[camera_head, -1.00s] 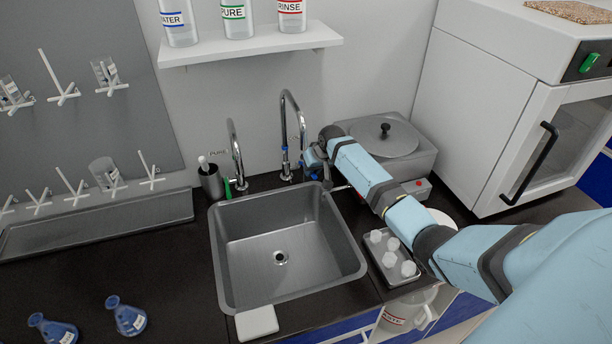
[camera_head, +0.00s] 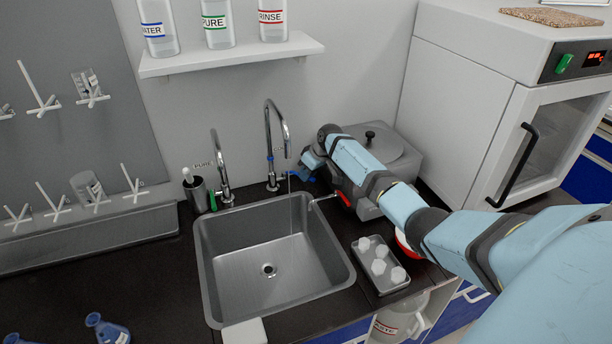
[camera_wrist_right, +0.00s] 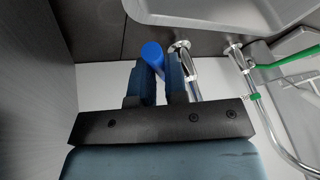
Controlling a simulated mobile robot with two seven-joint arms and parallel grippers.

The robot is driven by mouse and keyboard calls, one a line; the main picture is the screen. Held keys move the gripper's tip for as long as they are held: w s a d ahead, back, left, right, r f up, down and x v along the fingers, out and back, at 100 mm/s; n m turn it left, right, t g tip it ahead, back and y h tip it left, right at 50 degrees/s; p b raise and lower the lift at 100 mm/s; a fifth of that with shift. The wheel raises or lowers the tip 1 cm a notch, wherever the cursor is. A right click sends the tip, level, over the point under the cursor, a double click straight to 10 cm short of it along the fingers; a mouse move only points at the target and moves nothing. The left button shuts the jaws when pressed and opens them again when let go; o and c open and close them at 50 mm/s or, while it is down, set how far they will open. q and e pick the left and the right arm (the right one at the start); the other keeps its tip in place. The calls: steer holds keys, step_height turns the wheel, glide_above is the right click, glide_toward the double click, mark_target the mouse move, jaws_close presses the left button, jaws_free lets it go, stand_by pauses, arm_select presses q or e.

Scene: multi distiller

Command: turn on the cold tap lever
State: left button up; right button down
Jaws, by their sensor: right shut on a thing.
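The cold tap (camera_head: 270,150) is a tall chrome gooseneck with a blue ring, standing behind the sink (camera_head: 222,272). A thin stream of water (camera_head: 291,208) runs from its spout into the basin. Its blue lever (camera_head: 303,176) points right, toward my gripper. My right gripper (camera_head: 307,170) is beside the tap base, partly hidden by its own wrist. In the right wrist view, the blue lever's rounded end (camera_wrist_right: 152,50) sits between the fingers of the gripper (camera_wrist_right: 160,66), which is shut on it. My left gripper is out of view.
A second gooseneck tap (camera_head: 218,165) with a green lever (camera_head: 212,200) stands to the left. A grey lidded device (camera_head: 405,150) is right behind my forearm. A tray (camera_head: 395,290) with white-capped items lies right of the sink. A shelf (camera_head: 235,58) with bottles hangs above.

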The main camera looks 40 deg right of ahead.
steer(key=c, duration=1.1)
jaws_free()
steer(key=shift+c, duration=0.2)
steer(key=v, duration=1.4)
steer(key=shift+b, duration=0.45)
steer(key=shift+f, duration=0.1)
